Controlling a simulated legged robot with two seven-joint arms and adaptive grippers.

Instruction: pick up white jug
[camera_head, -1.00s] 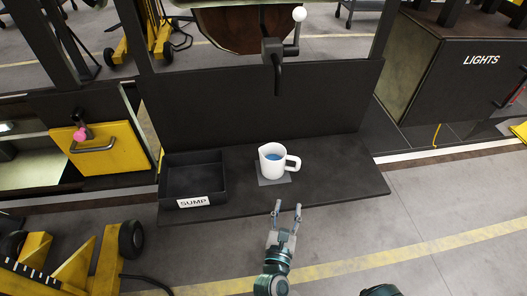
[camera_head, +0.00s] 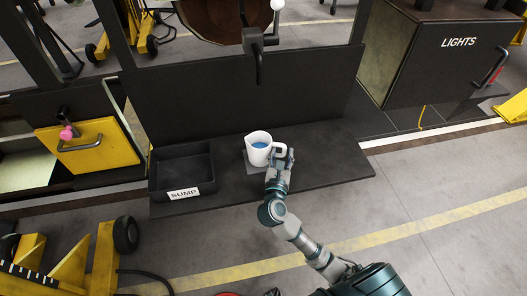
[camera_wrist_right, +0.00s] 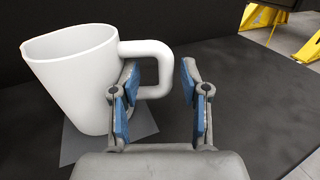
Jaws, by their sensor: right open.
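The white jug (camera_head: 257,149) stands upright on a grey square pad (camera_head: 250,168) on the dark shelf, with blue liquid inside in the head view. Its handle points right. My right gripper (camera_head: 281,160) is at the handle. In the right wrist view the jug (camera_wrist_right: 75,80) fills the left side, and my open right gripper (camera_wrist_right: 160,90) has one blue-padded finger by the handle's opening and the other to the right of the handle. The handle (camera_wrist_right: 160,68) lies between the fingers. I cannot tell whether either finger touches it. My left gripper is not in view.
A black open tray labelled SUMP (camera_head: 183,172) sits left of the jug on the dark shelf (camera_head: 325,155). A black upright panel (camera_head: 200,100) stands behind, with a hooked pipe (camera_head: 260,62) above. The shelf to the right is clear.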

